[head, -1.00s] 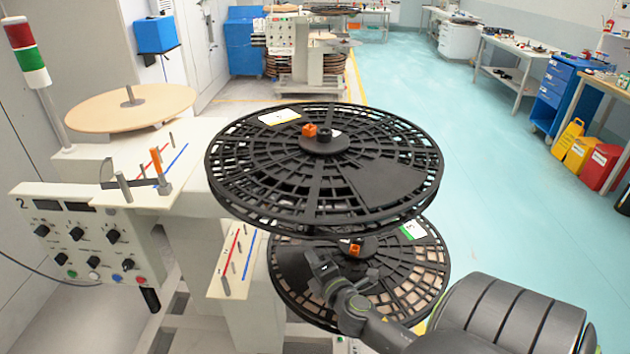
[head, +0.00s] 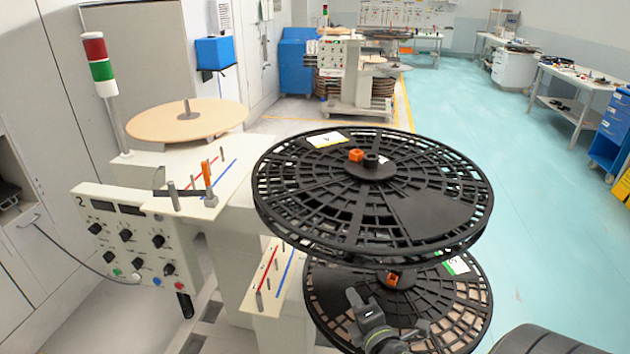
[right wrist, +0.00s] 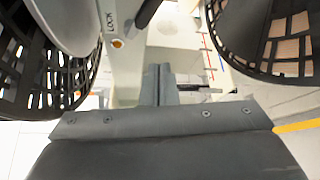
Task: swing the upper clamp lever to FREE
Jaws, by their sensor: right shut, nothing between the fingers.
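The upper reel (head: 430,200) is a large black spoked disc. On its hub stand an orange block (head: 356,155) and a black knob (head: 372,159); I cannot tell whether either is the upper clamp lever. The right wrist view shows a pale part marked LOCK (right wrist: 110,22) with an orange dot, and a dark bar (right wrist: 147,12) beside it that may be a lever. My right gripper (head: 354,297) is over the near left part of the lower reel (head: 455,300), below the upper reel. Its fingers (right wrist: 158,72) are shut and empty, apart from the dark bar. My left gripper is out of view.
A white machine (head: 150,165) with a control panel (head: 130,240) and signal light stands at left, bearing a tan disc (head: 200,115). A lower white ledge (head: 260,312) with red and blue lines adjoins the lower reel. Teal floor (head: 520,140) is open at right.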

